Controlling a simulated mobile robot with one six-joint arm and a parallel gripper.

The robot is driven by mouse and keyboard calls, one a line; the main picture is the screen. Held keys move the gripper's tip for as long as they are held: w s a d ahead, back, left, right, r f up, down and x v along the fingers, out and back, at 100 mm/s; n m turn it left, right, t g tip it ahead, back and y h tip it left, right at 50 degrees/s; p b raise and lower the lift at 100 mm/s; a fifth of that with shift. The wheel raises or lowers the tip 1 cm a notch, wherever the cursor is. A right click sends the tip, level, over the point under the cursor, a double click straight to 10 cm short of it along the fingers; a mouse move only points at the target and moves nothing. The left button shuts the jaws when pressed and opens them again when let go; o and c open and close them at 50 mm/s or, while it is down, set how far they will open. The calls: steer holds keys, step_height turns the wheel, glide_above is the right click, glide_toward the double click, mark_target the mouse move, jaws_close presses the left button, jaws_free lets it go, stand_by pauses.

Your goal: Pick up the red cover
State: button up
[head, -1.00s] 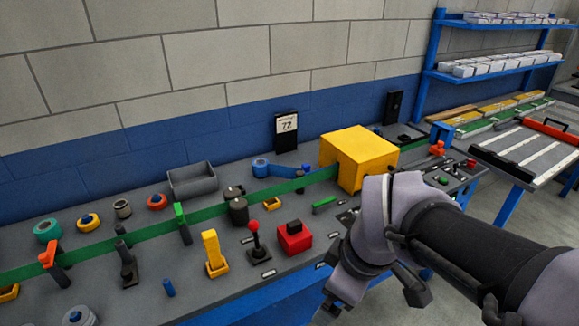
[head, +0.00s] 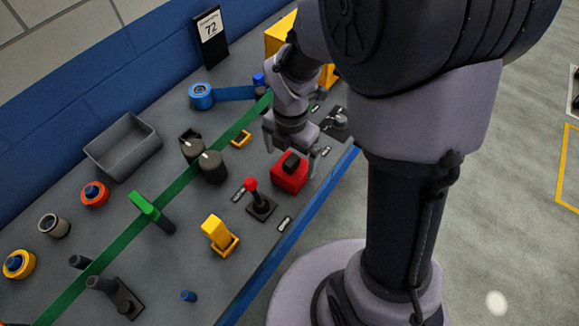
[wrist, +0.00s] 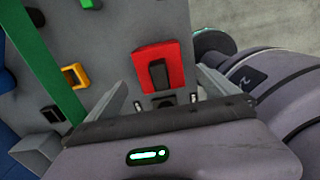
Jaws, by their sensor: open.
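The red cover (head: 288,181) is a red block with a black raised grip on top, sitting on the grey panel near its front edge. In the wrist view the red cover (wrist: 155,50) lies between and just beyond the two fingers, with its black grip centred. My gripper (head: 290,153) is open above and behind the cover, fingers pointing down. In the wrist view my gripper (wrist: 161,77) shows one finger on each side of the cover, holding nothing. I cannot tell how much height separates the fingertips from the cover.
A red-knobbed lever (head: 251,186) and a yellow switch (head: 216,232) stand left of the cover. Black knobs (head: 211,167), a green strip (head: 181,183) and a small yellow frame (head: 241,139) lie behind. A grey bin (head: 123,146) stands farther back.

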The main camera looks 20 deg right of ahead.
step_height(320, 180, down, 6)
steer(key=b, duration=0.3)
steer(key=shift+d, duration=0.15)
steer(key=shift+r, duration=0.25)
steer(key=shift+c, duration=0.5)
steer(key=c, duration=1.4)
